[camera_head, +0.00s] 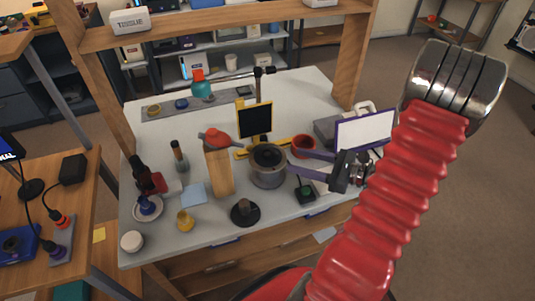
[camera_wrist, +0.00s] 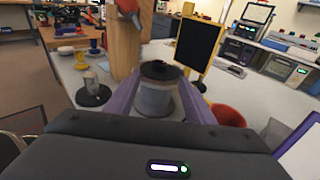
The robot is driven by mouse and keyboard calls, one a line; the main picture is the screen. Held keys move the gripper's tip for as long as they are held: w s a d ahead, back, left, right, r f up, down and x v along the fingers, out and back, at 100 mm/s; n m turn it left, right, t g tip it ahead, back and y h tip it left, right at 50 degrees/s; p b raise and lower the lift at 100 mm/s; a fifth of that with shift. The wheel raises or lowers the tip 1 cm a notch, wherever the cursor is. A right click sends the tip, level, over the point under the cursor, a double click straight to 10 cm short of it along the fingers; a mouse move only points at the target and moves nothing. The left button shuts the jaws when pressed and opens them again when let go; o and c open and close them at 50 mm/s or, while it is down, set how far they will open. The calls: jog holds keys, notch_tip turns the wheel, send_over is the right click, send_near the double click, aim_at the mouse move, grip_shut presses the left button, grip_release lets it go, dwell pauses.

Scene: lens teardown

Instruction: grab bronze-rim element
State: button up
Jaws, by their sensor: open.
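My gripper (camera_head: 288,163) is open, with its two purple fingers reaching left over the table. A grey cylinder (camera_head: 268,176) with a dark round top stands upright in front of the fingertips. In the wrist view, the cylinder (camera_wrist: 157,98) shows between the open fingers (camera_wrist: 160,108), and its dark top (camera_wrist: 160,70) rises above them. I cannot tell from the frames whether the fingers touch it. A bronze rim is too small or hidden to make out clearly; the dark top may be part of a lens.
A wooden block (camera_head: 218,172) with a red top stands left of the cylinder. A black round base (camera_head: 245,212) and a small dark box (camera_head: 305,192) stand in front.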

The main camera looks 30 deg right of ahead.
aim_at(271, 154)
jog(key=shift+x, duration=1.9)
jog(key=shift+a, duration=0.1)
jog(key=shift+x, duration=2.6)
jog(key=shift+r, duration=0.15)
jog(key=shift+c, duration=0.5)
jog(key=c, duration=1)
jog(key=shift+r, duration=0.2)
jog(key=shift+c, duration=0.2)
notch_tip(271, 154, up, 10)
jog(key=shift+f, duration=0.15)
